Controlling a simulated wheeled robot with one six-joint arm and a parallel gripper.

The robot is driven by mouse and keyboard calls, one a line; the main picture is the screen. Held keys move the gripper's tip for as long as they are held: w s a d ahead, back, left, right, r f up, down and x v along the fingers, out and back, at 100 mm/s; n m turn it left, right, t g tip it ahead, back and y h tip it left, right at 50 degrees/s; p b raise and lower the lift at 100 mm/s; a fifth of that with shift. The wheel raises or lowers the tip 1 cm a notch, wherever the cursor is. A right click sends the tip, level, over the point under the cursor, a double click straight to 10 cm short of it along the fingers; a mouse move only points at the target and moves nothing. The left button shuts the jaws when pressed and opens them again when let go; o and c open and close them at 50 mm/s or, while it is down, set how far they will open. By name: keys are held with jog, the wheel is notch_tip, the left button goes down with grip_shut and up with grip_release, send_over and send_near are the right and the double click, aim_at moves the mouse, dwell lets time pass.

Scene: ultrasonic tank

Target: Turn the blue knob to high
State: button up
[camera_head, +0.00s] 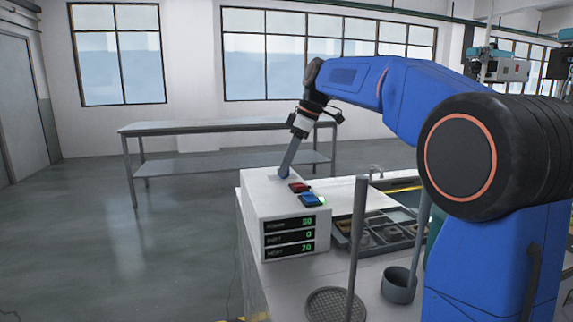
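The box's front has a display (289,238) with several rows of green digits.
A red button (299,187) and a blue button (311,200) sit on the box, right of my gripper. A tray with compartments (345,242), a grey cup (398,286) and a perforated round basket (330,306) stand on the counter. A metal table (215,126) stands behind.

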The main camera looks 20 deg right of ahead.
jog(key=shift+m, duration=0.3)
jog(key=m+t, duration=0.1)
jog(key=m, duration=0.1)
jog(key=shift+s+a+m+h, duration=0.1)
jog(key=shift+s+m+h, duration=0.05)
jog(key=shift+m+h, duration=0.2)
jog(key=m+t+h, duration=0.1)
jog(key=m, duration=0.2)
jog(key=shift+a+m, duration=0.15)
jog(key=shift+m, duration=0.2)
jog(key=m+h, duration=0.1)
jog(key=m, duration=0.2)
jog(key=m+h, duration=0.1)
jog(key=m, duration=0.2)
jog(key=shift+a+t+h, duration=0.2)
jog(key=shift+t+h, duration=0.05)
jog(key=shift+t, duration=0.15)
jog(key=m+h, duration=0.1)
jog(key=m, duration=0.2)
jog(key=m+h, duration=0.1)
jog(key=m, duration=0.1)
jog(key=shift+a+m+g, duration=0.15)
jog(key=shift+m+g, duration=0.15)
jog(key=shift+m, duration=0.1)
jog(key=m+g+h, duration=0.1)
jog(key=m, duration=0.3)
jog(key=shift+a+m, duration=0.1)
jog(key=shift+m, duration=0.3)
jog(key=shift+h, duration=0.3)
